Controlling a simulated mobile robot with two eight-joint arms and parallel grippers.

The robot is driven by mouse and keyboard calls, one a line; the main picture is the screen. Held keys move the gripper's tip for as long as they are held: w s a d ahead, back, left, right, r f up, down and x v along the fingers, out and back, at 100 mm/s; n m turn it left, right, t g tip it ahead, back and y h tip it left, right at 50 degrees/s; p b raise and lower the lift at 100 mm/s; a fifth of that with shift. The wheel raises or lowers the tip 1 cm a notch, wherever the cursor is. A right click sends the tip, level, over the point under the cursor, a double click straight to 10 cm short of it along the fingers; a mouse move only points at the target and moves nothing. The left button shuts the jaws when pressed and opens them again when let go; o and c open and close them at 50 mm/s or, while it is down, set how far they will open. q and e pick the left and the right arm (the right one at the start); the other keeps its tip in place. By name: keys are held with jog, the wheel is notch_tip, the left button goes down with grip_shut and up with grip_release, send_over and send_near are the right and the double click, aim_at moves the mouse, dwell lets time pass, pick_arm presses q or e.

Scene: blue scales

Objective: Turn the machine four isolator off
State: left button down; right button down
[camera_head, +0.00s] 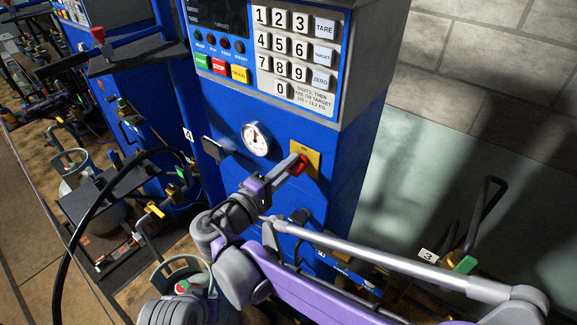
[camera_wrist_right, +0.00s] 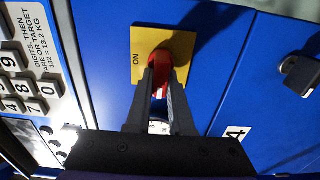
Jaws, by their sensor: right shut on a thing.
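The isolator is a red handle (camera_head: 298,166) on a yellow plate (camera_head: 311,155), on the front of a blue machine (camera_head: 345,150). A "4" label (camera_head: 188,134) is beside this machine's front; it also shows in the right wrist view (camera_wrist_right: 235,132). The right wrist view shows the red handle (camera_wrist_right: 163,72) between my fingers and the word ON on the yellow plate (camera_wrist_right: 143,40). My right gripper (camera_head: 285,170) is shut on the handle, and its fingers (camera_wrist_right: 160,95) hide part of it. My left gripper is not in view.
A keypad (camera_head: 295,55) with green, red and yellow buttons is above the isolator. A round gauge (camera_head: 256,139) is to its left. A black hose (camera_head: 85,215) and gas cylinder (camera_head: 75,170) stand at left. A "3" label (camera_head: 428,256) is at lower right.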

dwell(0.4)
jog(key=c, duration=0.8)
grip_release()
